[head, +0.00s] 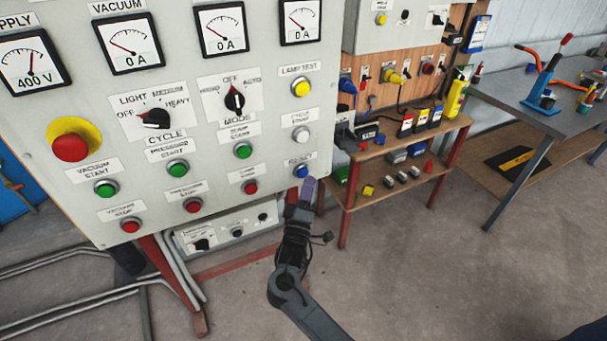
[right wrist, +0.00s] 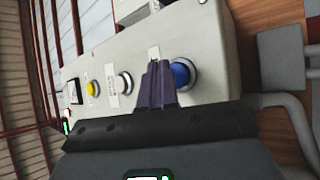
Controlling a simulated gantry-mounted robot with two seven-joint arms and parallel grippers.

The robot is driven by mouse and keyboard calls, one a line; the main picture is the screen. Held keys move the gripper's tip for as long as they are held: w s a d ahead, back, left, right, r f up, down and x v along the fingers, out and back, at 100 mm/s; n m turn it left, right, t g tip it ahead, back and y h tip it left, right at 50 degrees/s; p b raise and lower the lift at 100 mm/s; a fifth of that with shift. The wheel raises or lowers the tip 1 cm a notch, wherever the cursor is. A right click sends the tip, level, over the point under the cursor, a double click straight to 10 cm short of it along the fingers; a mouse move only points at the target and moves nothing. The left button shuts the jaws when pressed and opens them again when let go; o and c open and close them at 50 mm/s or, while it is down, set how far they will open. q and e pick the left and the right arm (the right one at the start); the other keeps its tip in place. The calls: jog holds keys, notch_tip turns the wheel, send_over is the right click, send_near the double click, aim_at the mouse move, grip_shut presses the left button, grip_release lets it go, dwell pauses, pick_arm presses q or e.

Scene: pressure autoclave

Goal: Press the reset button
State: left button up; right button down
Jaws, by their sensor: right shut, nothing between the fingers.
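The reset button (head: 301,171) is a blue round button at the lower right of the grey control panel (head: 215,125), under a label reading RESET. It also shows in the right wrist view (right wrist: 182,75), partly behind my fingers. My right gripper (head: 307,188) is shut and empty, with its purple fingertips just below and right of the blue button in the head view. In the right wrist view the fingertips (right wrist: 157,80) overlap the button's left edge. I cannot tell whether they touch it. My left gripper is not in view.
Above the blue button sit a white button (head: 301,134) and a yellow lamp-test button (head: 300,88). A red emergency stop (head: 70,147) is at the panel's left. A wooden shelf (head: 398,140) with small devices stands to the right. Open floor lies below.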

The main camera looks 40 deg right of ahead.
jog(key=shift+w, duration=0.1)
jog(key=shift+w, duration=0.3)
jog(key=shift+w+d, duration=0.1)
jog(key=shift+w, duration=0.05)
dwell(0.5)
jog(key=shift+w, duration=0.3)
dwell(0.6)
jog(key=shift+s+p, duration=0.8)
jog(key=shift+s, duration=0.1)
